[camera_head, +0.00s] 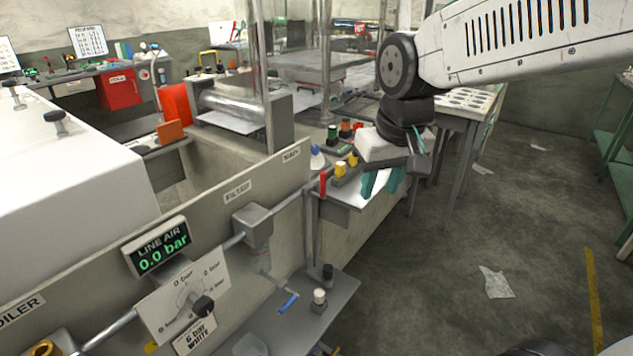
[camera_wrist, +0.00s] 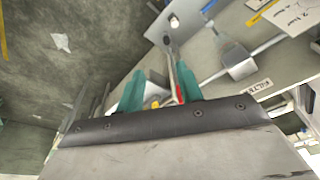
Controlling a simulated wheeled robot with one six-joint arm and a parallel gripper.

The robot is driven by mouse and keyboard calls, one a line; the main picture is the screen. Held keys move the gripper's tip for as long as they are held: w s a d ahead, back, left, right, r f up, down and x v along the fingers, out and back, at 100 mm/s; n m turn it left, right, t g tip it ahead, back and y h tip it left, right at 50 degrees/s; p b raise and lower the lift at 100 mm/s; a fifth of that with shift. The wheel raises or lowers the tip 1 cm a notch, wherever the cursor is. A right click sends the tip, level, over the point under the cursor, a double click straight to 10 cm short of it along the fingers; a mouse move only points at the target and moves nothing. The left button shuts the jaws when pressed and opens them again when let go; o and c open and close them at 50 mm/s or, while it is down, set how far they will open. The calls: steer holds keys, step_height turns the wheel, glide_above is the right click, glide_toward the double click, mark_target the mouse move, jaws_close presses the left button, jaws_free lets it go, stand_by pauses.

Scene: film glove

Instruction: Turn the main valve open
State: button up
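The main valve's red lever (camera_head: 323,184) stands upright at the right end of the grey pipe, beside the panel's MAIN label (camera_head: 291,155). The line air display (camera_head: 160,248) reads 0.0 bar. My gripper (camera_head: 381,188) hangs to the right of the lever, above the bench edge, with its teal fingers pointing down. In the wrist view, my gripper (camera_wrist: 161,72) has its fingers spread apart, with nothing held. The red lever (camera_wrist: 179,94) shows beside the right finger there, partly covered; its exact depth is hard to tell.
A filter body (camera_head: 254,228) and a regulator dial plate (camera_head: 187,298) sit along the pipe to the left. Small yellow (camera_head: 346,165) and other coloured parts stand behind the lever. The floor at right is open, with scattered papers.

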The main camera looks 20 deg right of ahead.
steer(key=t, duration=0.2)
glide_above(324, 176)
steer(key=s, duration=0.3)
step_height(324, 176, down, 6)
steer(key=shift+w+f, duration=0.1)
steer(key=shift+w, duration=0.4)
steer(key=x, duration=0.7)
steer(key=shift+f, duration=0.25)
jaws_close()
